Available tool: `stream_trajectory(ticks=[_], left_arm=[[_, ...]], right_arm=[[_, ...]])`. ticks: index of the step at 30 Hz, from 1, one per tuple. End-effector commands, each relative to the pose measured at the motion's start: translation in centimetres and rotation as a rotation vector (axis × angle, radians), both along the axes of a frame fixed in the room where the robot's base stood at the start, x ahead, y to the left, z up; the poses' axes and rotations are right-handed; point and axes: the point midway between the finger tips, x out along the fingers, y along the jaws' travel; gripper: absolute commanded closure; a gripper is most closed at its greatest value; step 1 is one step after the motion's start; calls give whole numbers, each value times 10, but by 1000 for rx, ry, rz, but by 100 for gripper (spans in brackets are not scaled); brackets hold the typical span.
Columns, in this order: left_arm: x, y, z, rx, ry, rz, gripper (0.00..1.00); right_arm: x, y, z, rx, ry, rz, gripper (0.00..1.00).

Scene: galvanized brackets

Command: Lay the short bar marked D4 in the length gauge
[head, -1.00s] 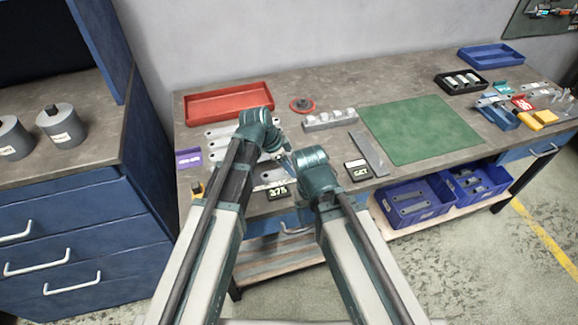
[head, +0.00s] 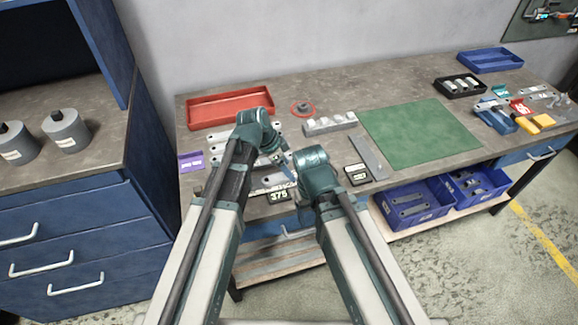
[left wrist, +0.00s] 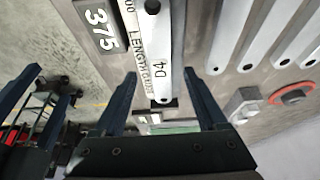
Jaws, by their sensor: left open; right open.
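The short bar marked D4 (left wrist: 165,45) is a pale metal strip with a hole near each end. In the left wrist view it lies along the lettered edge of the length gauge (left wrist: 136,40); I cannot tell whether it sits fully down. My left gripper (left wrist: 165,88) is open, one finger on each side of the bar's near end, with gaps visible. The gauge's 375 display (left wrist: 99,29) is beside it and also shows in the head view (head: 279,196). My right gripper (left wrist: 50,85) is open and apart, at the left of the wrist view. My arms hide most of the gauge in the head view.
Several longer bars (left wrist: 245,35) lie beside the gauge. A red tray (head: 230,105), a grey block with slots (head: 330,123), a loose flat bar (head: 367,156) and a second small display (head: 357,174) are on the bench. The green mat (head: 420,130) is clear.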

Motion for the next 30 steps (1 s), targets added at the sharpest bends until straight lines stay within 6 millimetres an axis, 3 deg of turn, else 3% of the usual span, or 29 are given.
stream_trajectory(ticks=[1, 18, 30], left_arm=[[-1, 3, 13, 0, 0, 1, 26], [-12, 36, 97, 0, 0, 1, 26], [-14, 42, 106, 0, 0, 0, 26]], right_arm=[[0, 0, 13, 0, 0, 0, 26], [0, 0, 97, 0, 0, 1, 26], [0, 0, 106, 0, 0, 1, 26]])
